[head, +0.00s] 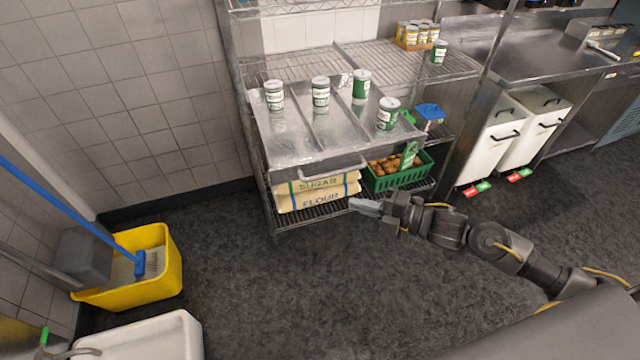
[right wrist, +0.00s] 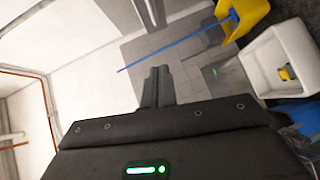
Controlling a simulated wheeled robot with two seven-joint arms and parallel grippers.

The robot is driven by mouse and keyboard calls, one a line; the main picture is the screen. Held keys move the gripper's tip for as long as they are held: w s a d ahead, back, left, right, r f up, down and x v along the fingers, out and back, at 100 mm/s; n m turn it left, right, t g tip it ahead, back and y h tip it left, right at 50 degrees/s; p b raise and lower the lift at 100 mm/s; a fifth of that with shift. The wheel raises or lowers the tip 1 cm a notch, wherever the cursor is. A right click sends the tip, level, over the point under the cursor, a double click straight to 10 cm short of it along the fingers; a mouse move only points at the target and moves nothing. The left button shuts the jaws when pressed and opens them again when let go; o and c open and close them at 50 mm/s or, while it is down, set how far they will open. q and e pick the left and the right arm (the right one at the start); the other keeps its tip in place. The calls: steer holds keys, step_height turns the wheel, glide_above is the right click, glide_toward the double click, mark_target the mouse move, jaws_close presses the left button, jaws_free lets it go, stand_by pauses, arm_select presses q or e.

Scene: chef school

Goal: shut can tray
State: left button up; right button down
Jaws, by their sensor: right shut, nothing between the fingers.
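The can tray (head: 285,148) is a shiny metal tray with lanes, at the middle of the rack in the head view. Several green-and-white cans, such as one can (head: 320,95), stand on it. Its front edge with a handle bar (head: 330,171) sticks out over the lower shelf toward me. My right gripper (head: 364,206) is shut and empty, in front of the rack, lower than the tray's front edge and apart from it. Its closed fingers (right wrist: 157,88) also show in the right wrist view, where the tray is not seen. My left gripper is not in view.
The wire rack (head: 340,58) holds flour and sugar sacks (head: 318,190) and a green crate (head: 395,180) below the tray. White bins (head: 500,140) stand at the right. A yellow mop bucket (head: 160,270) and white sink (head: 165,340) are at the left. Floor before the rack is clear.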

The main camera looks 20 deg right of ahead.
steer(key=p, duration=0.3)
glide_toward(306, 182)
steer(key=a, duration=0.4)
steer(key=w, duration=0.1)
steer(key=w+p, duration=0.1)
steer(key=w+f, duration=0.1)
steer(key=shift+w+a+p, duration=0.3)
steer(key=shift+w, duration=0.1)
